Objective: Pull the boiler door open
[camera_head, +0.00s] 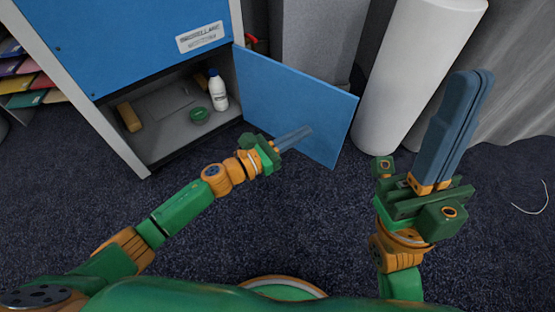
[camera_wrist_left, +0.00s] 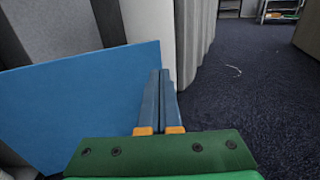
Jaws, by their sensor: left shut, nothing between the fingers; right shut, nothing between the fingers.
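The blue door (camera_head: 285,95) of the cabinet stands swung wide open, hinged at the cabinet's right side. In the left wrist view the door (camera_wrist_left: 75,100) fills the left side. My left gripper (camera_head: 308,130) is shut and empty, its fingers in front of the door's inner face near the lower right. In the left wrist view the fingers (camera_wrist_left: 160,75) are closed together beside the door's right edge; I cannot tell whether they touch it. My right gripper (camera_head: 482,75) is shut and empty, raised at the right, clear of the door.
The cabinet's open compartment (camera_head: 165,137) holds a white bottle (camera_head: 218,92), a green lidded dish (camera_head: 199,114) and a yellow-brown block (camera_head: 129,117). A white cylinder (camera_head: 415,60) stands right of the door. Dark carpet (camera_head: 300,215) is clear in front.

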